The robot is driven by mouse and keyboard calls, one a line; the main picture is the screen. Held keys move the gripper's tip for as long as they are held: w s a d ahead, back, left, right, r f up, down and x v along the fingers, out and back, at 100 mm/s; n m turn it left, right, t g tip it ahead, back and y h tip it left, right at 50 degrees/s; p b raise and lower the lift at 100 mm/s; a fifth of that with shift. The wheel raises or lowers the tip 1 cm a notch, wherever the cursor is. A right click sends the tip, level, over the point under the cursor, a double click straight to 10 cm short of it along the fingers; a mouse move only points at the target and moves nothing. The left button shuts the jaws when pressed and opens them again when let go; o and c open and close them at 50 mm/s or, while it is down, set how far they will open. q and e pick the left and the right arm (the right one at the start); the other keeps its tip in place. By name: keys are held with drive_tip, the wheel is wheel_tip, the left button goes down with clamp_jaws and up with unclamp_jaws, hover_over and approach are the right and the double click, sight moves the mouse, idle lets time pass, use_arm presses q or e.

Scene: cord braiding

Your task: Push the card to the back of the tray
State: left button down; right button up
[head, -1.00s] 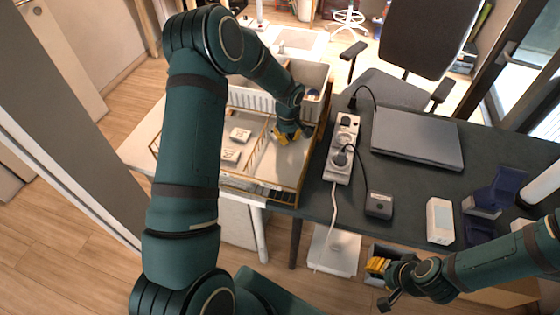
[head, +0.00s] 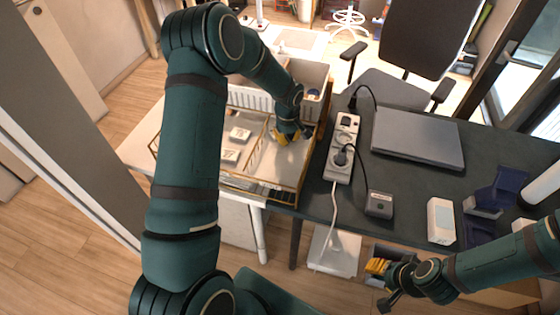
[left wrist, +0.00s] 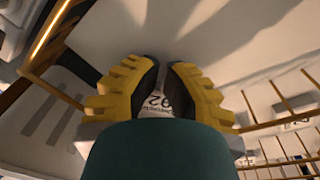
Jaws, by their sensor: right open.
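The wire-framed tray (head: 298,190) stands at the desk's left side, divided into compartments. My left gripper (head: 282,136) points down into its right compartment, near the middle. In the left wrist view, the yellow fingers of the left gripper (left wrist: 162,68) are close together near a pale surface. A white card with printed text (left wrist: 157,102) shows in the narrow gap between them. I cannot tell whether the fingers grip it or it lies beyond them. In the head view the card is hidden by my gripper. My right gripper (head: 381,268) is open, beyond the desk's front edge at lower right.
Two small white items (head: 240,134) (head: 230,155) lie in the tray's left compartment. A grey bin (head: 308,75) stands behind the tray. A power strip (head: 343,150) with cables lies just right of it, then a closed laptop (head: 417,138) and a black adapter (head: 379,205).

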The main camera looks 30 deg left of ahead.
use_arm(q)
drive_tip(key=shift+r+p, duration=1.75)
drive_tip(key=shift+r, duration=1.8)
